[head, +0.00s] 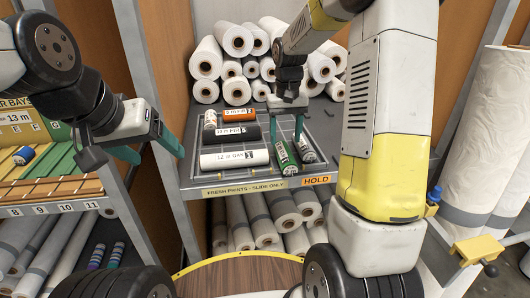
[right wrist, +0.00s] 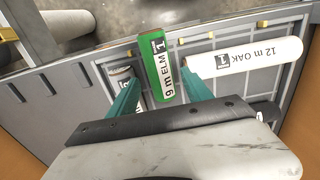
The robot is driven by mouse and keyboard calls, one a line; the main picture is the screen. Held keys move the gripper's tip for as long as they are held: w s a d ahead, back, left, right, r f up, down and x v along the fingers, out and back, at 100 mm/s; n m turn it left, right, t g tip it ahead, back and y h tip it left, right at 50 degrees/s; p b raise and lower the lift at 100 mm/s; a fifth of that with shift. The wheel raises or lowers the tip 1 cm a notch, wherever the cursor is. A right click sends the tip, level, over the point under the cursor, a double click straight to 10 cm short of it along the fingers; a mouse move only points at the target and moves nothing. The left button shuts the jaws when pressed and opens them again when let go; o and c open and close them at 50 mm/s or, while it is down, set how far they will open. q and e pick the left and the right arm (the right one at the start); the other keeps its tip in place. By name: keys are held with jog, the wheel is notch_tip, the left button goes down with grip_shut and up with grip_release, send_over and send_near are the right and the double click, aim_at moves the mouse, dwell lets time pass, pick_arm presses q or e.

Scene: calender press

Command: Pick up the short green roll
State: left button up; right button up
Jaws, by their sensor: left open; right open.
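The short green roll (head: 286,158) lies at the front right of the grey tray (head: 222,174), its label reading 9 m ELM 1 in the right wrist view (right wrist: 157,70). My right gripper (head: 285,128) is above the tray, open. In the right wrist view its two teal fingers (right wrist: 160,88) stand on either side of the green roll's near end, without visible grip; whether they touch it I cannot tell. My left gripper (head: 155,148) is open and empty, at the left by the shelf post, away from the roll.
A white 12 m OAK roll (head: 234,158) lies left of the green roll, and a white-and-dark roll (head: 306,149) lies close on its right. Black (head: 238,132) and orange (head: 239,115) rolls lie farther back. White rolls (head: 235,40) are stacked behind the tray.

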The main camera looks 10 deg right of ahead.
aim_at(285, 151)
jog(key=f, duration=0.7)
jog(key=shift+w+d, duration=0.15)
jog(key=shift+w, duration=0.05)
jog(key=shift+r, duration=0.1)
jog(key=c, duration=1.2)
